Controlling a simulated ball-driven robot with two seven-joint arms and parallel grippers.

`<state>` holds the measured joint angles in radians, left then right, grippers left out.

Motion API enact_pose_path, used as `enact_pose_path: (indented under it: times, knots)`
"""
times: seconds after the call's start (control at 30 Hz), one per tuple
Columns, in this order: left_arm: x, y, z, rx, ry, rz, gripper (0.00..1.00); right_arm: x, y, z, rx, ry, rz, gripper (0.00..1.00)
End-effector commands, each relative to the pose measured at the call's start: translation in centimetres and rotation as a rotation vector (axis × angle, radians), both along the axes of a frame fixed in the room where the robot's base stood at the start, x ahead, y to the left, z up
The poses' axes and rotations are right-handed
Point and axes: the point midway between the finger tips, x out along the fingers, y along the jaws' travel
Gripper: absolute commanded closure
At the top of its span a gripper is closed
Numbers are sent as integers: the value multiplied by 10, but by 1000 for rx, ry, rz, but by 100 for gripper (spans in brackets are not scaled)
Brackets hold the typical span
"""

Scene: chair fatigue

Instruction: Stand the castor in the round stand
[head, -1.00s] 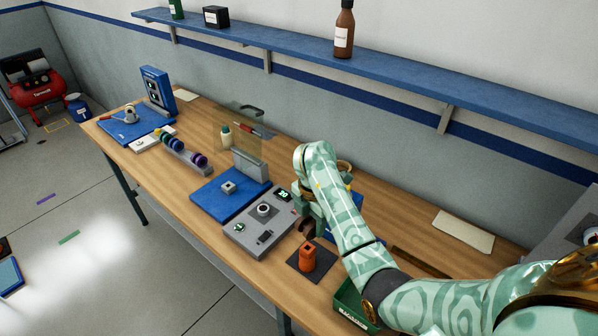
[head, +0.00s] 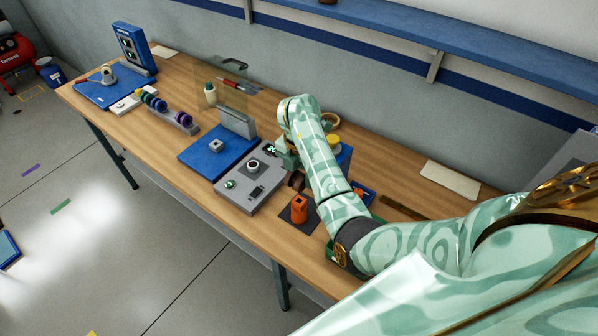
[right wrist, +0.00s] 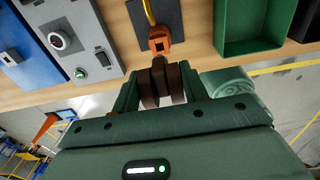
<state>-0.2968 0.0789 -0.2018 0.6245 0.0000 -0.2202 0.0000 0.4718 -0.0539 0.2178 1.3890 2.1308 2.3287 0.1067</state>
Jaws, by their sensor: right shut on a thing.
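My right gripper (right wrist: 161,85) is shut on a dark brown thing, which looks like the twin-wheeled castor (right wrist: 177,84). It is held between the green fingers in the right wrist view. In the head view the gripper (head: 294,174) is partly hidden by my own arm, beside the grey unit's right side and above the bench. A round ringed fitting (head: 253,166), dark in the middle, sits on the grey unit; it looks like the round stand and appears empty. It also shows in the right wrist view (right wrist: 57,41), left of the gripper. My left gripper is out of view.
An orange block (head: 299,210) stands on a dark mat right of the grey unit (head: 236,199). A green bin (right wrist: 249,45) is farther right. A blue plate (head: 193,158) with a small grey block lies left of the unit. A rack of coloured wheels (head: 184,124) is beyond.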

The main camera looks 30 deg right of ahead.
Motion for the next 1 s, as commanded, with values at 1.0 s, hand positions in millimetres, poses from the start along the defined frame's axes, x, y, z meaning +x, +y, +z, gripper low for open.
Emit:
enact_pose_path:
  times: [1.0]
  knots:
    - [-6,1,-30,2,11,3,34,0,0,-33,-1,-1,1,77]
